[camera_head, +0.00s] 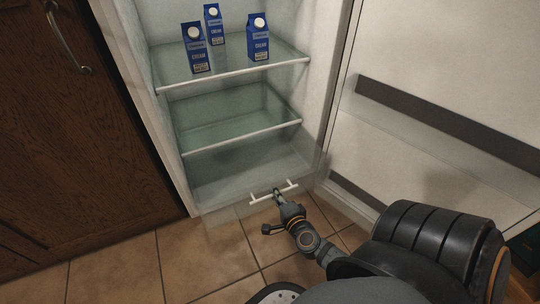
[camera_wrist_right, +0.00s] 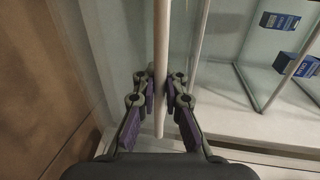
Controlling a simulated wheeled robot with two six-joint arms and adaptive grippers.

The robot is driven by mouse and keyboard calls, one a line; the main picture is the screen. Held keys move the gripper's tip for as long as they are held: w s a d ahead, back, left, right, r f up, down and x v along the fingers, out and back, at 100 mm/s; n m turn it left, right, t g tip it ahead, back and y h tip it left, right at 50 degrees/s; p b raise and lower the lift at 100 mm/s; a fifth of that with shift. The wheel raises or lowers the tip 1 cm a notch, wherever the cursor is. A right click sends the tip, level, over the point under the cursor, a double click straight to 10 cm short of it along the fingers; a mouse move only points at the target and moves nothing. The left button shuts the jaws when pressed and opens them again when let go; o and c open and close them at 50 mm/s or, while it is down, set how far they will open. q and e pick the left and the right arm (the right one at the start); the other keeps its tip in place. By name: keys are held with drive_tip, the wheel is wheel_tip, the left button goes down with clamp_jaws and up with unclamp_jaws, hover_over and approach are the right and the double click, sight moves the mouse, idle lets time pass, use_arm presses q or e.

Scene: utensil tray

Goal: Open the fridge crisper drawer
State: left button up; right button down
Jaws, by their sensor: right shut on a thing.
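The crisper drawer (camera_head: 240,200) is a clear, see-through bin at the bottom of the open fridge, with a white bar handle (camera_head: 288,185) on its front. I cannot tell for sure how far its front stands out from the fridge. My right gripper (camera_head: 277,193) is at the handle, reaching in from the lower right. In the right wrist view, the fingers (camera_wrist_right: 161,88) are shut on the handle bar (camera_wrist_right: 162,40), one on each side. My left gripper is not in view.
Glass shelves (camera_head: 235,133) with pale front rails sit above the drawer. Blue cream cartons (camera_head: 258,38) stand on the top shelf. The open fridge door (camera_head: 440,90) is on the right, and a brown wooden cabinet (camera_head: 70,130) on the left. Tiled floor (camera_head: 120,265) in front is clear.

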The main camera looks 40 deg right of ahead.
drive_tip(key=shift+s, duration=0.25)
drive_tip(key=c, duration=1.4)
unclamp_jaws()
drive_tip(key=v, duration=1.2)
drive_tip(key=shift+r, duration=0.1)
